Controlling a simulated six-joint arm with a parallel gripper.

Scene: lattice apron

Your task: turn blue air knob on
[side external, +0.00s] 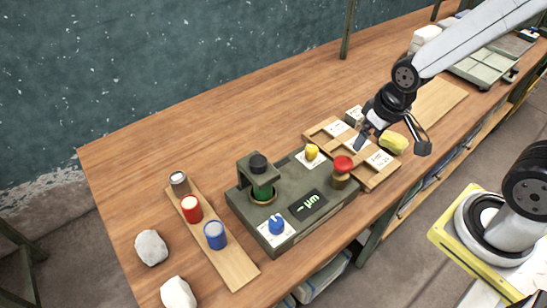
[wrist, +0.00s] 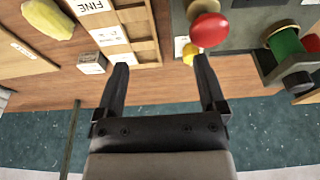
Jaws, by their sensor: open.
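The blue air knob (side external: 276,225) sits on a white label plate at the front left corner of a dark green control box (side external: 325,221). Its pointer direction is too small to tell. The knob is not visible in the wrist view. My gripper (side external: 391,142) is open and empty, above the right side of the wooden sorting tray, well to the right of the blue knob. In the wrist view, my gripper's spread fingers (wrist: 162,66) have nothing between them.
The box also carries a red mushroom button (side external: 342,164), a yellow knob (side external: 312,151), a green cylinder in a bracket (side external: 262,183) and a lit display (side external: 308,205). Cups stand on a board (side external: 231,266) at left. A yellow lump (side external: 394,143) lies near my gripper.

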